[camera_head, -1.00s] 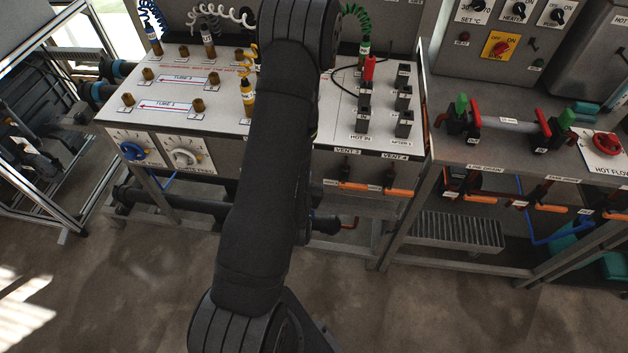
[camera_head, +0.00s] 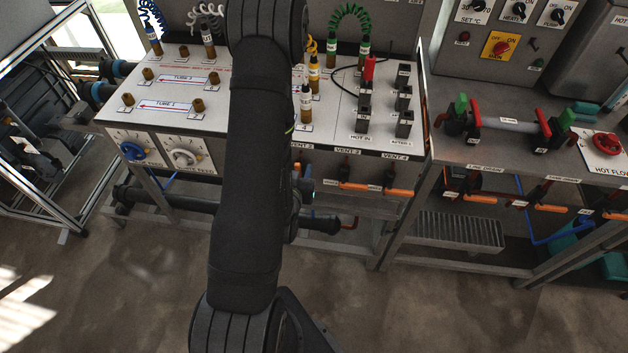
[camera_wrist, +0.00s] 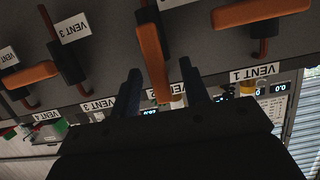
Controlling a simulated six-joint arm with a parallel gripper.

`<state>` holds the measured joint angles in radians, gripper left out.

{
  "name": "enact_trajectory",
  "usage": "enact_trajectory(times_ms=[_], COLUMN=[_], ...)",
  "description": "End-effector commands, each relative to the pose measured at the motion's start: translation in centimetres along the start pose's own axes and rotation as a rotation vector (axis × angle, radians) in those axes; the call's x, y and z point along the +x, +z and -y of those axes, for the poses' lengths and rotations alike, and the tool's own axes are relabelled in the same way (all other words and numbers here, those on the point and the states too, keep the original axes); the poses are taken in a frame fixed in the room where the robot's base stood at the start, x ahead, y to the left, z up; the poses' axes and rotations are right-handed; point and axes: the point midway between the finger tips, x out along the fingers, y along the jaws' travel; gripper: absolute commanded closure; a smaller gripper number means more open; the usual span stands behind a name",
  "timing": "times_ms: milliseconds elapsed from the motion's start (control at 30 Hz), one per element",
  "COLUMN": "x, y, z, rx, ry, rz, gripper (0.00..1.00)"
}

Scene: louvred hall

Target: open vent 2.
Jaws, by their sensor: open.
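In the wrist view, the vent 2 handle (camera_wrist: 153,62) is an orange lever on a dark valve. It points toward my gripper, while the neighbouring levers lie crosswise. My gripper (camera_wrist: 160,68) is open, with one dark finger on each side of this lever. I cannot tell whether either finger touches it. The label by this lever is mostly hidden by the lever and gripper. In the head view, the vent 2 label (camera_head: 302,147) shows partly beside my arm, which hides most of the valve and gripper.
The vent 1 lever (camera_wrist: 262,12) is on the right in the wrist view, and the vent 3 lever (camera_wrist: 30,76) on the left. In the head view, the vent 4 lever (camera_head: 398,192) is farther right, before the bench with red and green valves (camera_head: 461,104).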

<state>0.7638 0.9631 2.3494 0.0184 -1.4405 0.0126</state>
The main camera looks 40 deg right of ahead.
Motion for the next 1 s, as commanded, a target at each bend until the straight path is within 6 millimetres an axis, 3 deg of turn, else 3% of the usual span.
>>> enact_trajectory(times_ms=[600,1000], x=[-6.3,-6.9], y=[1.0,1.0], z=[0.0,0.0], rx=[0.0,0.0], ry=[0.0,0.0], rz=[0.001,-0.002], gripper=[0.58,0.58])
